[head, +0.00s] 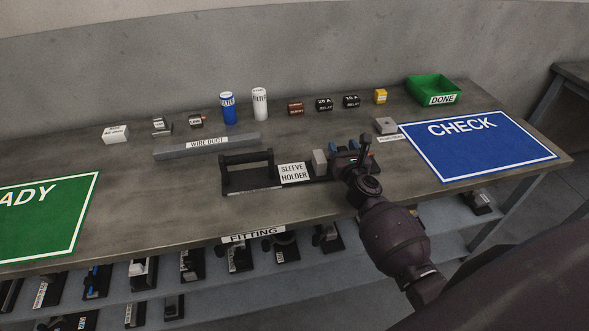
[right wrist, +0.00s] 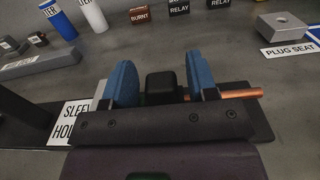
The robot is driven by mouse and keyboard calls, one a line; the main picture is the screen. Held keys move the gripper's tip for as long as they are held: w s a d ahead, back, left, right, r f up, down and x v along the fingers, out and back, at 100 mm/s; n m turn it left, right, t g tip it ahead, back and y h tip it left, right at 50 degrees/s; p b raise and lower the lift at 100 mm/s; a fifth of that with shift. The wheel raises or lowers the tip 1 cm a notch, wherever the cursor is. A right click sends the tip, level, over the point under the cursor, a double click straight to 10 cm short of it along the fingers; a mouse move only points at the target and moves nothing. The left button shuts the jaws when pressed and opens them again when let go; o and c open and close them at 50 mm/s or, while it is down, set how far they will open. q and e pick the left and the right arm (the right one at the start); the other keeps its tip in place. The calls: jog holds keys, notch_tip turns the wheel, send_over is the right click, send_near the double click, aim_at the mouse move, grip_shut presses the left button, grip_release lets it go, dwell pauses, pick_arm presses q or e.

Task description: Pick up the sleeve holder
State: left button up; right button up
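The sleeve holder (head: 235,181) is a long black tray on the table, with a raised black handle at its left end and a white label reading SLEEVE HOLDER. My right gripper (head: 345,149) is over the holder's right end. In the right wrist view my right gripper (right wrist: 160,82) has its two blue-padded fingers apart, with a black block (right wrist: 161,88) between them and visible gaps on both sides. A copper-coloured rod (right wrist: 243,92) sticks out to the right. The gripper hides part of the holder's right end. My left gripper is not in view.
A grey wire duct (head: 180,151) lies behind the holder. Blue (head: 228,108) and white (head: 260,105) filters and small labelled parts stand farther back. A blue CHECK mat (head: 480,158) and green DONE bin (head: 434,88) are right; a green mat (head: 60,215) is left.

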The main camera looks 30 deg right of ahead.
grip_shut()
jog(key=shift+r, duration=0.1)
dwell(0.3)
jog(key=shift+r, duration=0.1)
